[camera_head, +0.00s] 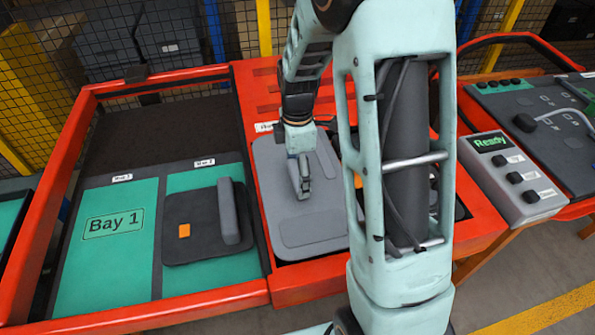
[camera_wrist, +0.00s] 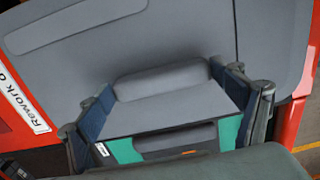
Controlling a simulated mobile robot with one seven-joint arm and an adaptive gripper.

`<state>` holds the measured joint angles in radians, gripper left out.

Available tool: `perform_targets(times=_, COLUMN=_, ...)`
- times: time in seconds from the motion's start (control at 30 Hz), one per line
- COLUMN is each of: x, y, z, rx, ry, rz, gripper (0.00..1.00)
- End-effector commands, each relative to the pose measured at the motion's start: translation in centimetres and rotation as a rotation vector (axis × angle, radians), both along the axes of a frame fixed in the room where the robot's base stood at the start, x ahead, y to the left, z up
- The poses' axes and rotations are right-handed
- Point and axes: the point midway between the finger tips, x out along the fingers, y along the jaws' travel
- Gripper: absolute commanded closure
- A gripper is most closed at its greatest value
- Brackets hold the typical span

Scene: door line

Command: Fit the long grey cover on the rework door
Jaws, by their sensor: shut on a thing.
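The rework door (camera_head: 272,180) is a large grey panel with rounded corners on the red stand. It fills much of the wrist view (camera_wrist: 270,50). My gripper (camera_head: 303,190) is low over its middle. In the wrist view my fingers (camera_wrist: 165,105) stand either side of a grey, round-edged bar, which I take as the long grey cover (camera_wrist: 160,82); they are shut on it. The cover is close over the door face; I cannot tell whether it touches or is seated. In the head view my gripper mostly hides it.
A control box (camera_head: 510,180) reading "Ready" is right. Red rims (camera_head: 40,240) edge the bay. My arm hides the stand's right part.

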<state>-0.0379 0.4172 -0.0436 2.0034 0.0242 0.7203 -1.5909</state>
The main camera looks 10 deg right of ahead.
Motion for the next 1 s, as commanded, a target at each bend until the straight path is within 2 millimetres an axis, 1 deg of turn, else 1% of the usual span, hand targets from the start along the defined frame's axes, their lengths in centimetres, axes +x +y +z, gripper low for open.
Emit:
perform_targets(times=0.43, x=0.0, y=0.0, z=-1.5, rx=0.000, ry=0.000, rz=0.000, gripper=0.48)
perform_targets(times=0.97, x=0.0, y=0.0, z=-1.5, rx=0.000, ry=0.000, rz=0.000, gripper=0.47)
perform_targets(times=1.0, x=0.0, y=0.0, z=-1.5, rx=0.000, ry=0.000, rz=0.000, gripper=0.13)
